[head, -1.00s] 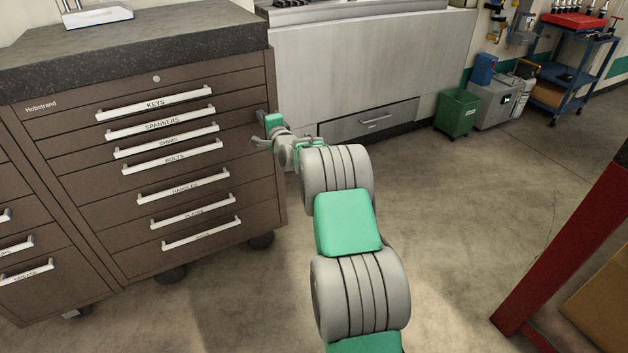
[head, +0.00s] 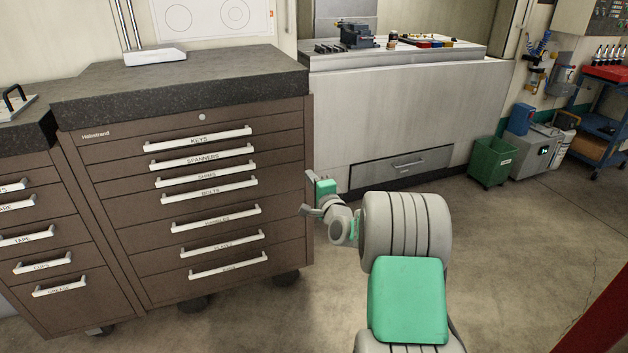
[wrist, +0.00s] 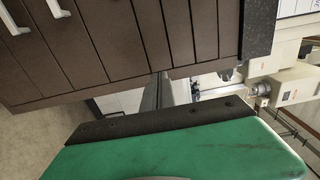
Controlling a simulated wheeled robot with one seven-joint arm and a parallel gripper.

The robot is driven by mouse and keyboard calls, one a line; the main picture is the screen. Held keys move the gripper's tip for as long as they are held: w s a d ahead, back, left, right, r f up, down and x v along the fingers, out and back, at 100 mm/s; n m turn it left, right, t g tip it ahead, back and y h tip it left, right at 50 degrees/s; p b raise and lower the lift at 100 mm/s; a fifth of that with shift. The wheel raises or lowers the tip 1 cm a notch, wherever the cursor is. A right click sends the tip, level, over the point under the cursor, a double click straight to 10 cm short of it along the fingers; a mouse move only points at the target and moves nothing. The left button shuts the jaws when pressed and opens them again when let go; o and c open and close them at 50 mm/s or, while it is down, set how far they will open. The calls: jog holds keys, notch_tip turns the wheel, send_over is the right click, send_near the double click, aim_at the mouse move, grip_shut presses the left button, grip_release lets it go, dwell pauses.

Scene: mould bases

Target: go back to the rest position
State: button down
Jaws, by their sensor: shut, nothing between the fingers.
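My gripper (head: 311,211) is in the middle of the head view, at the end of my grey and green arm. It is close to the right side of the brown drawer cabinet (head: 140,211); I cannot tell whether it touches it. The fingers look closed and hold nothing. In the wrist view the green housing of my gripper fills the bottom, and the cabinet (wrist: 130,50) shows sideways above it.
All drawers of the cabinet look shut. A grey machine (head: 420,110) stands behind my arm. A green bin (head: 491,161) and a blue cart (head: 600,125) are at the right. A red post (head: 605,318) is at the lower right. Open floor (head: 520,240) lies between.

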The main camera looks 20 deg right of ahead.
jog(key=s+a+r+n+g+y+p, duration=0.25)
jog(key=s+a+r+n+p, duration=0.2)
jog(key=a+r+p, duration=0.25)
jog(key=s+a+r+n+g+y+p, duration=0.1)
jog(key=s+a+r+n+g+p, duration=0.3)
jog(key=a+r+n+p, duration=0.3)
jog(key=s+a+r+n+g+p, duration=0.2)
jog(key=s+p, duration=0.1)
jog(key=s, duration=0.6)
jog(key=s+a+r+n+g+h+p, duration=0.1)
jog(key=s+a+r+n+g+p, duration=0.1)
jog(key=s, duration=0.7)
jog(key=s+a+r+n+g+h+p, duration=0.1)
jog(key=s+a+r+n+g+p, duration=0.1)
jog(key=s+p, duration=0.4)
jog(key=s+r+n+g, duration=0.1)
jog(key=s+g, duration=0.1)
jog(key=s, duration=0.2)
jog(key=shift+r, duration=0.3)
jog(key=shift+n, duration=0.25)
